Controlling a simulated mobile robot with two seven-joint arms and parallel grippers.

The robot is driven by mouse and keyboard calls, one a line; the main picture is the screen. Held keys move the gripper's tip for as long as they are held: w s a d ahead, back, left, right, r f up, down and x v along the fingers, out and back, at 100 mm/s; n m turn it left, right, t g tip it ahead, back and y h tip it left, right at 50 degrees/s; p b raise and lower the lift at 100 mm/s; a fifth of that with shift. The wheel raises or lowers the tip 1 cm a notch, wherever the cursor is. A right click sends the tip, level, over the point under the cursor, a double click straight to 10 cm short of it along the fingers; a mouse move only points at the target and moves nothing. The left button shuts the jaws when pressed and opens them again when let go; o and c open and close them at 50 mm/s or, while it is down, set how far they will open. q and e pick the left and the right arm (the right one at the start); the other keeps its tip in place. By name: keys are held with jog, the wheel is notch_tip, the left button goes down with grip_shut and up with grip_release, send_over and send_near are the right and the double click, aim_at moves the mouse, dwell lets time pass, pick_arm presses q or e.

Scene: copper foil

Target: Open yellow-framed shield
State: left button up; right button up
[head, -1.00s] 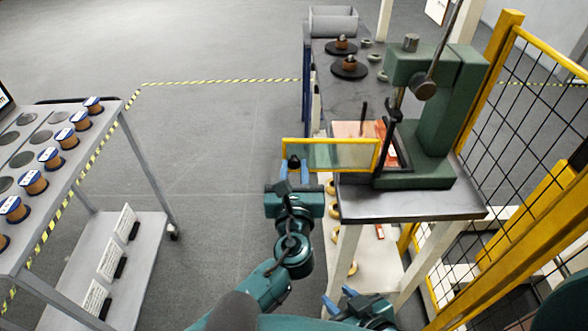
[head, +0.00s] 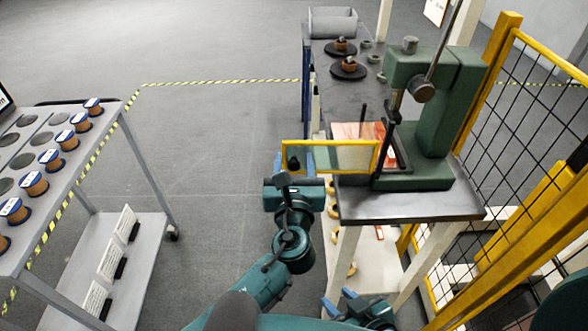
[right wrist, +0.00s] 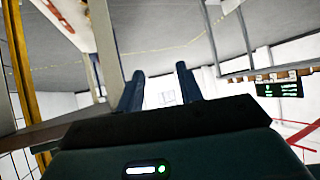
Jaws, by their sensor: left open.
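The yellow-framed shield (head: 345,157) is a clear panel standing upright at the front of the green press (head: 440,125). Its right end is by the press. Its left end reaches out past the left edge of the press table (head: 410,204). My left gripper (head: 296,160) is open at the left end of the shield, its blue fingers overlapping the panel in the head view. I cannot tell whether they touch it. My right gripper (head: 338,302) is low at the bottom of the head view, away from the shield. In the right wrist view its fingers (right wrist: 162,90) stand apart with nothing between them.
A yellow-framed mesh fence (head: 520,110) stands close on the right. A grey cart (head: 75,165) with copper spools is on the left. A dark bench (head: 340,85) with spools on discs lies behind the press. The floor between cart and table is clear.

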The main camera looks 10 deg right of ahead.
pick_arm(q)
notch_tip(320, 180, up, 8)
jog(key=p, duration=0.1)
jog(key=shift+f, duration=0.2)
dwell(0.3)
